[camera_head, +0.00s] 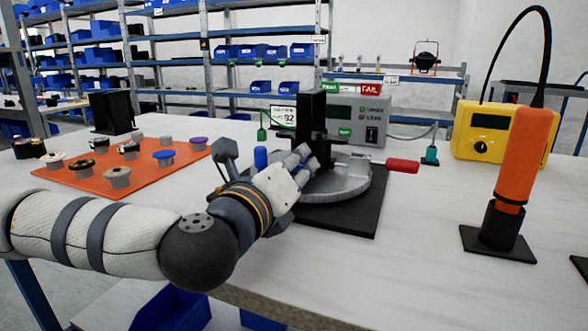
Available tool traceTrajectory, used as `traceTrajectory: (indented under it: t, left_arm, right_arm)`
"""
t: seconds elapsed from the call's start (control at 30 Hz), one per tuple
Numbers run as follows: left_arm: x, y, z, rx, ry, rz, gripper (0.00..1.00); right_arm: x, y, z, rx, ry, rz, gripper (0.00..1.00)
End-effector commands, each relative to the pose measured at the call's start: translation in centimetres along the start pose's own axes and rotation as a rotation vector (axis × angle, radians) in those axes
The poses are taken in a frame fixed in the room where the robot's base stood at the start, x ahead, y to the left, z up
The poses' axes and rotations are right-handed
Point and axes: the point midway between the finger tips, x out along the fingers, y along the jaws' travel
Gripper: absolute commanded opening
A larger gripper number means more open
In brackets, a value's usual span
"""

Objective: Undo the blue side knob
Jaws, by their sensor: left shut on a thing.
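The fixture has a round grey metal base (345,185), a black upright column (311,112) and a red handle (402,166) out to the right. My left gripper (306,156) reaches in from the left and is shut at the near left side of the column. A little blue of the side knob (313,163) shows at the fingertips; the fingers hide most of it. My right gripper is not in view.
An orange mat (90,181) with several small round parts lies at left. A grey tester (357,119) stands behind the fixture. A yellow meter (490,133) and an orange tool in a black stand (498,230) are at right.

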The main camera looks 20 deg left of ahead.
Motion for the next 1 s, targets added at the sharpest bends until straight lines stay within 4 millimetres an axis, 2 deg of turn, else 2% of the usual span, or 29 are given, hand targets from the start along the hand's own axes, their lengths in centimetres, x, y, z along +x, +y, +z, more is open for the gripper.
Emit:
traceTrajectory:
  t: [0.67, 0.7, 0.77, 0.8, 1.0]
  left_arm:
    - [0.06, -0.03, 0.19, -0.064, -0.005, -0.001, 0.00]
    - [0.06, -0.03, 0.19, -0.064, -0.005, -0.001, 0.30]
    - [0.05, -0.03, 0.18, -0.063, -0.004, -0.001, 0.43]
    - [0.05, -0.03, 0.16, -0.063, -0.004, -0.001, 0.46]
    - [0.03, 0.06, 0.02, -0.063, -0.001, 0.002, 0.46]
  right_arm:
    - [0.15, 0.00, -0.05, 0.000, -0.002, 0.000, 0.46]
    - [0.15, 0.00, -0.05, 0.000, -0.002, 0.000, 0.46]
    - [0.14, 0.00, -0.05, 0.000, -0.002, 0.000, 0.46]
    - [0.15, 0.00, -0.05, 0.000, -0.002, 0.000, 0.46]
    - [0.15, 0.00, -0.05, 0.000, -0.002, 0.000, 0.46]
